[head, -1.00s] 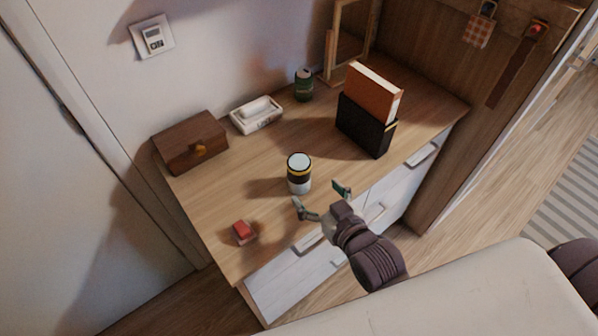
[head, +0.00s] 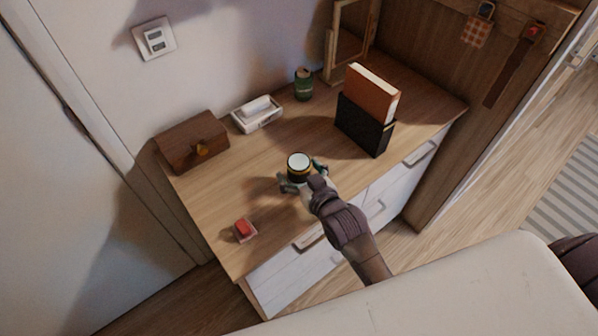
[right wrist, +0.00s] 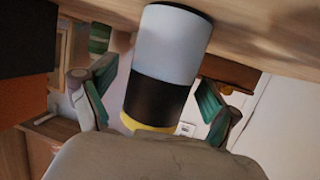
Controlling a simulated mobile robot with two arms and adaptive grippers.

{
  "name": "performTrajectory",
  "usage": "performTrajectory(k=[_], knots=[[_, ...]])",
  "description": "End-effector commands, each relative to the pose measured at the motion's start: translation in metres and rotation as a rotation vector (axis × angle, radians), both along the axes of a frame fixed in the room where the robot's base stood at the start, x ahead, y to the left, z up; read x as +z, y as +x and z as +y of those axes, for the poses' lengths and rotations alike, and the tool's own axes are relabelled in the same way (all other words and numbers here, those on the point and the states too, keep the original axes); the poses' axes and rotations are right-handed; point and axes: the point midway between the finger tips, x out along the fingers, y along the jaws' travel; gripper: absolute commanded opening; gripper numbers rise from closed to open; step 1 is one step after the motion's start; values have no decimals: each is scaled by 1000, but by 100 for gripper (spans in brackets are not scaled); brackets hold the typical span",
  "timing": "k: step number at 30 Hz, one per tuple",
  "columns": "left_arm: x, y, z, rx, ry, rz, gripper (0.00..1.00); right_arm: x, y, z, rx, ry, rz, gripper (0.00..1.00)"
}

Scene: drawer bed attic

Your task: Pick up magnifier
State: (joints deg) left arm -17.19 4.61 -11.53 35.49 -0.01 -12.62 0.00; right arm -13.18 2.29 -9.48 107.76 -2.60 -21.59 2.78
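The likely magnifier is a short upright cylinder (head: 299,161) on the wooden dresser top, with a pale top, a black band and a yellow ring. It fills the middle of the right wrist view (right wrist: 170,50). My right gripper (head: 302,175) is open around it, one finger on each side. In the right wrist view, narrow gaps seem to show between the cylinder and the green-padded fingers (right wrist: 155,95). The gripper hides its lower part in the head view. My left gripper is not in view.
A red item on a small block (head: 244,229) sits near the dresser's front left. A brown box (head: 192,143), white tray (head: 257,117), green can (head: 303,85) and black holder (head: 362,126) with an orange book (head: 372,92) stand behind. Dresser top (head: 215,200) is clear left of the gripper.

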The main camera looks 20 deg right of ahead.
Motion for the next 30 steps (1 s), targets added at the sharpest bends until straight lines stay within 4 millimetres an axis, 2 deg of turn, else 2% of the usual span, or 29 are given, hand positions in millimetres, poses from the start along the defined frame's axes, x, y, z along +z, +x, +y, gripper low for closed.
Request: performTrajectory(k=[1, 2, 12, 23, 26, 30], knots=[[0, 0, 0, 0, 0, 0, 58, 0, 0, 0, 0, 0, 0, 82], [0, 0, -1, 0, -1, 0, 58, 0, 0, 0, 0, 0, 0, 77], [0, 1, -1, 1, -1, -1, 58, 0, 0, 0, 0, 0, 0, 20], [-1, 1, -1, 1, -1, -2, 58, 6, 0, 0, 0, 0, -3, 19], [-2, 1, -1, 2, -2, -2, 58, 15, 0, 0, 0, 0, -5, 19], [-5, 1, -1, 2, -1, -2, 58, 39, 1, 0, 0, 0, -9, 19]])
